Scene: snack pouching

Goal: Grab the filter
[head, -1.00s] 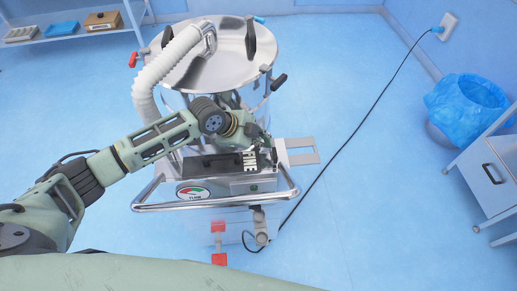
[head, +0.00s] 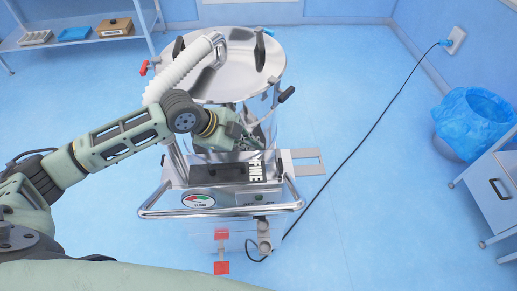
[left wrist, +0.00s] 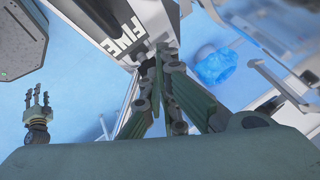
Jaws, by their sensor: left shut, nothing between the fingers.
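The filter looks to be the dark block marked FINE (head: 220,172), seated in the silver machine behind its front rail. Its black and white FINE label also shows in the left wrist view (left wrist: 122,32). My left gripper (head: 246,142) is just behind the filter, over the far right of it. Its fingers meet in the left wrist view (left wrist: 160,50), shut and empty beside the label end. Contact with the filter cannot be told. What looks like my right gripper (left wrist: 38,98) shows in the left wrist view, fingers apart and empty; it is outside the head view.
The machine's round lid (head: 228,75) and white hose (head: 185,70) stand close behind the arm. The bent front rail (head: 220,211) crosses before the filter. A black cable (head: 355,150) runs over the floor. A blue-lined bin (head: 472,120) and cabinet (head: 495,185) are at right.

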